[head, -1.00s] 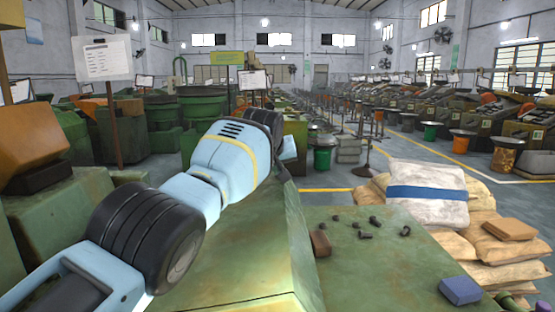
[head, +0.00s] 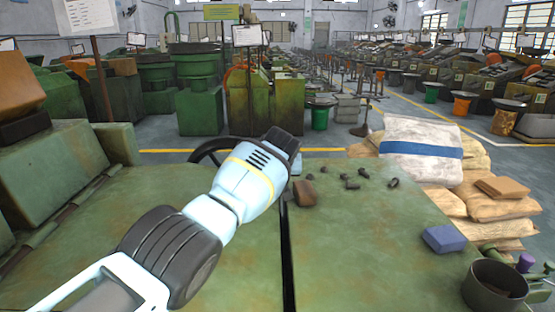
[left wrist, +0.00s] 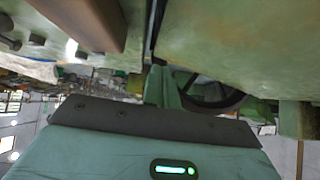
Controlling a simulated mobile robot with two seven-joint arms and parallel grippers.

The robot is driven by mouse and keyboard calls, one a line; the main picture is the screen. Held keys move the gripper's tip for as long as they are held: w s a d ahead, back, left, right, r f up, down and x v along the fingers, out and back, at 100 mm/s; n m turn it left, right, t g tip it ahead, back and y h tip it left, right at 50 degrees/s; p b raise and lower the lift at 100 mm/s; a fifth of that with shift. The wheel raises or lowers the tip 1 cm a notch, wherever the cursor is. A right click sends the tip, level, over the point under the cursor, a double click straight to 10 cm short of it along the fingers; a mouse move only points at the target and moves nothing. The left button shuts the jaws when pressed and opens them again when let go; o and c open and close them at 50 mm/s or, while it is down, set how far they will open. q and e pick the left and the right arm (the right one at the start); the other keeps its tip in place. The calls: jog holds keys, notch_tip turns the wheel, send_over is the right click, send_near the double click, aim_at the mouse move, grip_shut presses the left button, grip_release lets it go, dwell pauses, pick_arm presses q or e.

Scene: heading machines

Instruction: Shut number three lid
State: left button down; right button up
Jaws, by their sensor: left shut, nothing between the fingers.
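The machine lid, a worn green panel (head: 235,265), lies almost level with the green machine top (head: 370,250) to its right. A narrow black gap runs between them. No number is readable on it. My left arm reaches across the lid from the lower left. My left gripper (head: 284,146) is shut and empty, near the far right corner of the lid by the gap; I cannot tell if it touches. In the left wrist view, green surfaces with the dark gap (left wrist: 154,30) between them are close to the gripper body. My right gripper is out of view.
Several dark bolts (head: 352,185), a brown block (head: 305,193) and a blue block (head: 444,239) lie on the right-hand top. A dark handwheel (head: 205,150) stands behind the lid. Stacked sacks (head: 425,150) and a metal cup (head: 494,287) are at the right.

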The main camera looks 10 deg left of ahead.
aim_at(278, 200)
pick_arm(q)
jog(key=shift+d+f, duration=0.1)
jog(key=shift+f, duration=1.95)
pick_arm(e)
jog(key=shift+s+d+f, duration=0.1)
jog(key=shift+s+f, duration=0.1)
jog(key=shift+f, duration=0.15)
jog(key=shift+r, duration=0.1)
